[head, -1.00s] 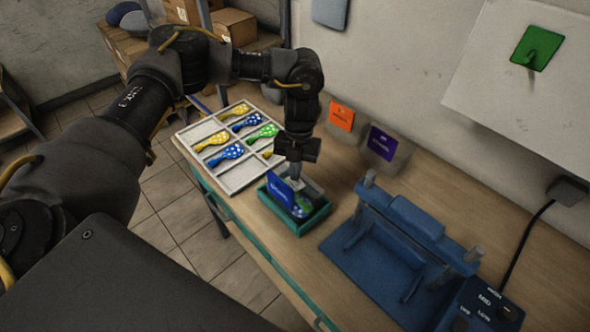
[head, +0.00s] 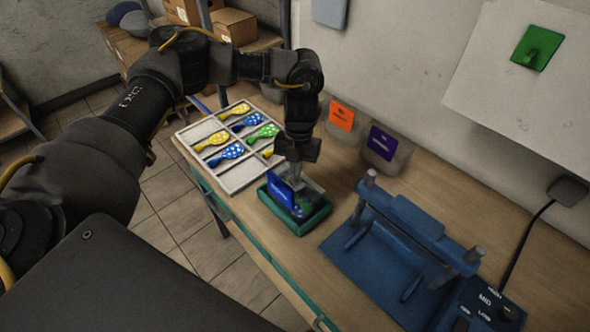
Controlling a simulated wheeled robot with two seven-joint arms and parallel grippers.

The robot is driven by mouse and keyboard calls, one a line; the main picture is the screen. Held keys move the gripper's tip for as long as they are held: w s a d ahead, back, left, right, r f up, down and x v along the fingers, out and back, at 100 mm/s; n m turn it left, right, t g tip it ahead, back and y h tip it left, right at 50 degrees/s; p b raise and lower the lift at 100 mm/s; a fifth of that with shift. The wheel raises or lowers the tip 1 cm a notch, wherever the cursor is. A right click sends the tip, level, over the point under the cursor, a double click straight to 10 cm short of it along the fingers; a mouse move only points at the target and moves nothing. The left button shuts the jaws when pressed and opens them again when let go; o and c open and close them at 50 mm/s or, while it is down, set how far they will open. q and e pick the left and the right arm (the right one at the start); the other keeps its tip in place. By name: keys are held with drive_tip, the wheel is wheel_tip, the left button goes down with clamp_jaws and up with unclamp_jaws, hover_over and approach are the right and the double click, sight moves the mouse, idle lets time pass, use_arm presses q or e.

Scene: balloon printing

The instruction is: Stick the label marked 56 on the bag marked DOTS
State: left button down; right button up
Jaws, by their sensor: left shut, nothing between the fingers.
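My left gripper (head: 296,180) is shut and empty, pointing down just above a green tray (head: 310,226) on the bench. A blue card (head: 279,191) with small white writing stands tilted in the tray, and something dark and green lies behind it, partly hidden by the gripper. Two clear bags stand by the wall: one has an orange card (head: 342,115), the other a purple card (head: 382,142). Their lettering is too small to read. I cannot make out a label marked 56 or the word DOTS. My right gripper is not in view.
A white divided tray (head: 238,180) holds blue, yellow and green spotted balloons at the left. A blue press-like device (head: 385,262) and a control box (head: 484,303) marked MID and LOW stand at the right. A green square (head: 537,48) is on the wall panel.

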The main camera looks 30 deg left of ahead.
use_arm(q)
drive_tip(key=shift+s+f+b, duration=0.1)
drive_tip(key=shift+f+b, duration=0.3)
drive_tip(key=shift+f, duration=0.4)
idle(1.1)
drive_tip(key=shift+r+p, duration=1.85)
drive_tip(key=shift+r, duration=0.6)
drive_tip(key=shift+r+p, duration=1.1)
drive_tip(key=shift+r, duration=0.05)
